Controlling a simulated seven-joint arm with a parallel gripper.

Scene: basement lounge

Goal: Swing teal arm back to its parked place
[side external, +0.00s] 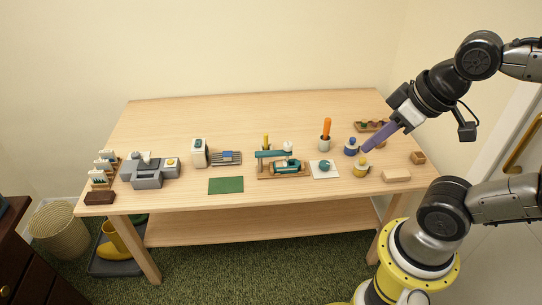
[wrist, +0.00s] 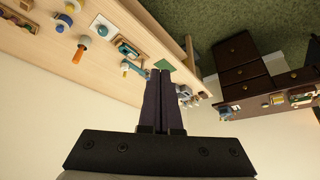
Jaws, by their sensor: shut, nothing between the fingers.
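The teal arm (side external: 270,154) is a short bar on a small device with a wooden base (side external: 297,175), near the front middle of the table. It extends roughly level to the left above the base, and a whitish knob stands near its right end. In the wrist view, the teal arm (wrist: 131,67) shows just left of my fingertips. My gripper (side external: 365,149) has purple fingers that are shut and empty. It is at the right part of the table, well to the right of the teal arm and apart from it. The fingers also show in the wrist view (wrist: 160,73).
A yellow jar (side external: 361,170) and a blue jar (side external: 351,147) are close to my fingertips. An orange-handled tool (side external: 326,130) stands upright in a cup. A white tile (side external: 324,174) and green mat (side external: 226,185) lie along the front. The table's back left is clear.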

